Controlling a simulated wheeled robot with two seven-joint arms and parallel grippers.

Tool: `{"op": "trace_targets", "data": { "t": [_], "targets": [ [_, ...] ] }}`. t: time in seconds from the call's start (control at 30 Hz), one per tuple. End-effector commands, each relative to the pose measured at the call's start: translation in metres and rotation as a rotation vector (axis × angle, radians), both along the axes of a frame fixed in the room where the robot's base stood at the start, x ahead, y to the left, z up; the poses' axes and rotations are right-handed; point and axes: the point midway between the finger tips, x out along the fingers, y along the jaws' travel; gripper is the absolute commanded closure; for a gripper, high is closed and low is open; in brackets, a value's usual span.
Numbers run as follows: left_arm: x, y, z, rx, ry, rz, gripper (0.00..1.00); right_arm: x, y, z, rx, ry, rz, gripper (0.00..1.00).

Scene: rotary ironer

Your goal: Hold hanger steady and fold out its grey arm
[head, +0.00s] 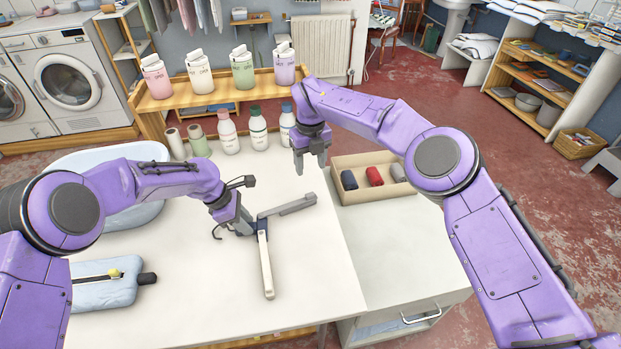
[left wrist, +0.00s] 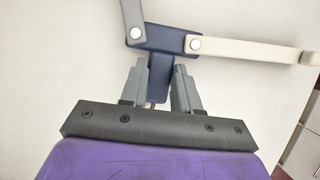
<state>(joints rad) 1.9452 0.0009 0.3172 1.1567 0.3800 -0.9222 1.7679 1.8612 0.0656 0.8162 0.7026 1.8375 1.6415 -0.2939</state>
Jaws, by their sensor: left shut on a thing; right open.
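The hanger lies on the white table, with a dark blue middle piece (left wrist: 163,42), a grey arm (head: 287,206) and a white arm (head: 266,262). In the head view the grey arm points up and right, and the white arm points toward the table's front. My left gripper (head: 250,229) is shut on the hanger's blue stem, which shows between its fingers (left wrist: 160,82) in the left wrist view. My right gripper (head: 311,163) is open and empty, above the table beyond the grey arm and apart from it.
A tray (head: 372,194) with rolled cloths stands right of the hanger. Bottles (head: 258,131) and rolls line the table's back edge below a wooden shelf. A pale blue basin (head: 130,216) and a light blue pad (head: 104,287) lie left. The front middle of the table is clear.

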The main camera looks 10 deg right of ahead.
Motion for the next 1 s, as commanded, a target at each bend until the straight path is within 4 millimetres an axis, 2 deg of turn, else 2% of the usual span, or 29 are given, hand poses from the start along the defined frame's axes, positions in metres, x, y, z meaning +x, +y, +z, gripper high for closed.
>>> {"op": "trace_targets", "data": {
  "t": [0.13,0.37,0.47,0.53,0.57,0.67,0.77,1.0],
  "targets": [
    [0.000,0.000,0.000,0.000,0.000,0.000,1.00,0.000,0.000,0.013,-0.001,0.000,-0.001,0.43],
    [0.000,0.000,0.000,0.000,0.000,0.000,1.00,0.000,0.000,0.014,-0.001,0.001,0.000,0.43],
    [0.000,0.000,0.000,0.000,0.000,0.000,1.00,0.002,0.000,0.021,0.000,-0.010,-0.001,0.72],
    [0.000,0.000,0.001,0.000,-0.001,0.000,1.00,0.008,-0.004,0.044,0.000,-0.049,-0.007,0.95],
    [0.000,0.000,0.001,0.000,0.000,0.000,1.00,0.005,-0.004,0.053,-0.011,-0.057,0.007,1.00],
    [0.000,0.000,0.000,0.000,0.000,0.000,1.00,-0.012,-0.005,0.057,-0.123,-0.071,0.127,1.00],
    [0.000,0.000,0.000,0.000,0.000,0.000,1.00,-0.031,-0.010,0.050,-0.281,-0.106,0.338,1.00],
    [0.000,0.000,0.000,0.000,0.000,0.000,1.00,-0.082,-0.011,0.014,-0.593,-0.166,0.986,1.00]
  ]
}}
